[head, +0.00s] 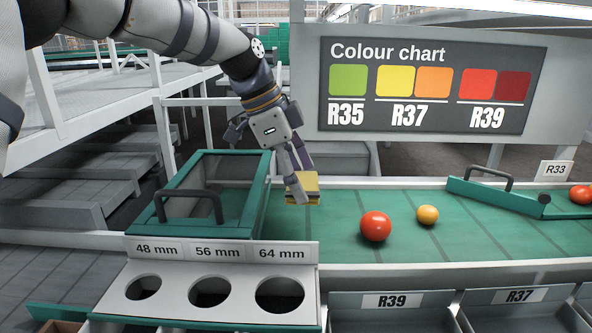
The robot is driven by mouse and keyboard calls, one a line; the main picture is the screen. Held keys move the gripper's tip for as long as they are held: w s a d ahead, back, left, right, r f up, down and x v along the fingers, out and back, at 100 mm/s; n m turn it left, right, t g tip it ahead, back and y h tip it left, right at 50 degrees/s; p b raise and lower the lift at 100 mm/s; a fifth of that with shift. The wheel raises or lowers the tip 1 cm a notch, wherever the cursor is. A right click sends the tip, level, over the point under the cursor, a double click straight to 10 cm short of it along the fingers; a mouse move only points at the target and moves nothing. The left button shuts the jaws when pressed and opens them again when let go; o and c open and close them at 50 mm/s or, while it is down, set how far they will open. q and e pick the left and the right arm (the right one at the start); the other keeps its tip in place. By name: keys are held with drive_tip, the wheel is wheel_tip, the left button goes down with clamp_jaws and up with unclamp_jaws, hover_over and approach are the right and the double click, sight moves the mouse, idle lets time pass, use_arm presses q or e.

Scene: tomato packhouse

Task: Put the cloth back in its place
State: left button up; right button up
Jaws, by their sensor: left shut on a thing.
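A small folded yellow cloth with dark bands (309,187) is at the fingertips of my left gripper (298,188), just right of the green-framed box. My left arm comes in from the upper left, and the gripper points down, shut on the cloth. The fingers hide part of the cloth. I cannot tell whether its underside touches the green belt (335,222). My right gripper is out of view.
A green-framed box with a dark handle (250,210) stands left of the gripper. The sizing plate with three holes (235,271) is in front. A red tomato (376,226) and a yellow-orange one (428,215) lie on the belt. A green gate (495,196) crosses it at right.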

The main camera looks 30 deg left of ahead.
sight(307, 229)
use_arm(q)
drive_tip(key=shift+d+f, duration=0.1)
drive_tip(key=shift+f, duration=3.8)
drive_tip(key=shift+f, duration=0.4)
drive_tip(key=o, duration=1.2)
drive_tip(key=shift+c, duration=1.1)
drive_tip(key=shift+r, duration=3.5)
